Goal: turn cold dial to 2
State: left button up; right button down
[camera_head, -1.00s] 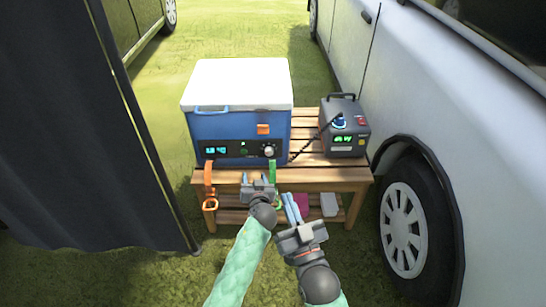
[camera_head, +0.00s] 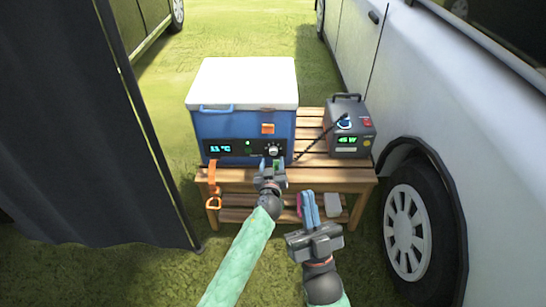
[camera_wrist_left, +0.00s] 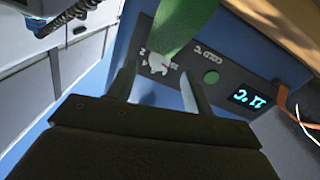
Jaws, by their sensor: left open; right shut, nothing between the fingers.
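The cold dial (camera_head: 273,149) is a light knob on the dark control strip of the blue cooler (camera_head: 235,127) with a white lid. In the left wrist view the dial (camera_wrist_left: 160,64) sits by upside-down "COLD °C" lettering, with a 2 near one side. My left gripper (camera_head: 270,165) is open just before the dial. In its wrist view the fingers (camera_wrist_left: 158,88) stand either side of the dial; I cannot tell if they touch it. My right gripper (camera_head: 309,208) is shut and empty, lower right.
The cooler display (camera_head: 220,149) reads about 11 °C. A grey power unit (camera_head: 348,127) stands right of it on the wooden table (camera_head: 335,178), with a dark cord. An orange strap (camera_head: 213,187) hangs in front. A white vehicle (camera_head: 440,120) is right, a dark curtain (camera_head: 75,120) left.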

aim_at(273, 153)
pick_arm(q)
jog(key=shift+w+d, duration=0.1)
jog(key=shift+w, duration=1.85)
jog(key=shift+c, duration=0.4)
jog(key=c, duration=0.9)
